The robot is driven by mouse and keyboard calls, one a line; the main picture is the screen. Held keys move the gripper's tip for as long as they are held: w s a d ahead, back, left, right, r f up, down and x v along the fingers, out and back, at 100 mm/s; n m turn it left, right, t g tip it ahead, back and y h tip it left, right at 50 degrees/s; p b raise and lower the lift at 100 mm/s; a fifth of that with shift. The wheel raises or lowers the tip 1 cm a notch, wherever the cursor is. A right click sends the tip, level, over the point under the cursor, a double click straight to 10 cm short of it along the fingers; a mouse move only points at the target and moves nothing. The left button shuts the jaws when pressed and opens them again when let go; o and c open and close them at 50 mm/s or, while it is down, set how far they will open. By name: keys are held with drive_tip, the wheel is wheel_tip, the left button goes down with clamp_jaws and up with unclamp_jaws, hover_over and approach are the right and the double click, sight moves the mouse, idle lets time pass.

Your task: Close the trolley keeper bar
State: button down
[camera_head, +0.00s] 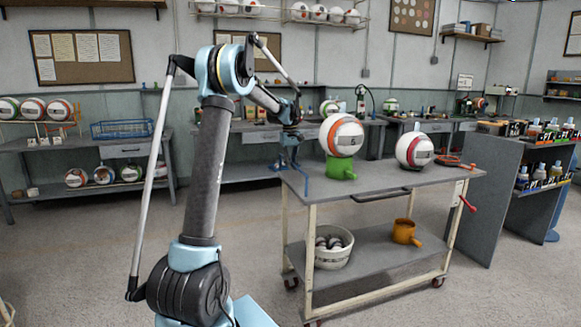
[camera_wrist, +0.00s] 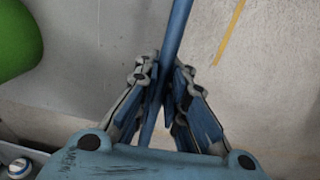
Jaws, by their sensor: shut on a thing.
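The trolley (camera_head: 390,181) has a grey top and cream legs. A thin blue bar, seemingly its keeper bar (camera_wrist: 178,28), runs from the top of the wrist view down between my fingers. My gripper (camera_wrist: 163,75) is shut on this bar, with a finger on each side. In the head view my gripper (camera_head: 287,163) is at the trolley's left end, beside the green holder (camera_head: 340,169). The bar's full length and its far end are hidden or out of view, so I cannot tell its exact angle.
An orange-and-white ball (camera_head: 341,135) sits on the green holder. A red-and-white ball (camera_head: 414,150) stands to its right on the trolley. A white bucket (camera_head: 333,255) and an orange mug (camera_head: 405,232) are on the lower shelf. A grey cabinet (camera_head: 500,190) stands right; open floor lies left.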

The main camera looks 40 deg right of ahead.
drive_tip(key=shift+s+d, duration=0.1)
drive_tip(key=shift+s, duration=0.05)
drive_tip(key=c, duration=1.7)
unclamp_jaws()
drive_tip(key=shift+o, duration=0.2)
drive_tip(key=shift+r, duration=0.15)
wheel_tip(320, 180, up, 12)
drive_tip(key=shift+w+a, duration=0.25)
drive_tip(key=shift+a, duration=0.1)
drive_tip(key=shift+f, duration=0.2)
